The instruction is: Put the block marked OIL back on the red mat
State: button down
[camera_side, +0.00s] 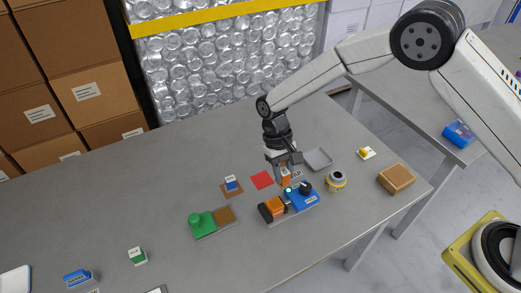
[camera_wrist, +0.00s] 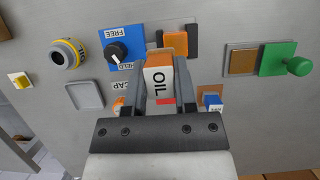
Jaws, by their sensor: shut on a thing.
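The block marked OIL (camera_wrist: 158,80) is white with an orange top. It sits between the two fingers of my gripper (camera_wrist: 160,95), which is shut on it. In the side view my gripper (camera_side: 284,163) holds the block (camera_side: 286,174) just right of the red mat (camera_side: 262,180), near the blue unit. I cannot tell from this view whether the block is lifted clear of the table. In the wrist view only a small strip of the red mat (camera_wrist: 167,101) shows beside the block; the rest is hidden.
A blue panel with a black knob (camera_side: 305,188) and an orange block (camera_side: 272,208) stand close by in front. A grey tray (camera_side: 318,158) lies behind right. A blue-and-white block (camera_side: 231,184) stands on a brown mat at left. A green piece (camera_side: 201,223) stands farther left.

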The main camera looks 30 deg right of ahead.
jog(key=m, duration=0.1)
jog(key=m+y, duration=0.1)
jog(key=m, duration=0.1)
jog(key=m+y, duration=0.1)
jog(key=m, duration=0.1)
jog(key=shift+s+a, duration=0.35)
jog(key=shift+s, duration=0.05)
jog(key=m+t, duration=0.1)
jog(key=m, duration=0.2)
jog(key=m+y, duration=0.1)
jog(key=m, duration=0.2)
jog(key=shift+d+r+t+y, duration=0.15)
jog(key=shift+t+y, duration=0.15)
jog(key=shift+t, duration=0.1)
jog(key=m, duration=0.2)
jog(key=d+m+t, duration=0.1)
jog(key=m, duration=0.1)
jog(key=shift+s+r+t+y, duration=0.1)
jog(key=shift+r+t+y, duration=0.05)
jog(key=shift+t+y, duration=0.15)
jog(key=shift+d+m+t, duration=0.3)
jog(key=shift+d+m, duration=0.15)
jog(key=shift+m, duration=0.65)
jog(key=d+m, duration=0.1)
jog(key=m+t, duration=0.1)
jog(key=m, duration=0.1)
jog(key=d+m+t, duration=0.1)
jog(key=m, duration=0.1)
jog(key=shift+s+d, duration=0.25)
jog(key=shift+d, duration=0.1)
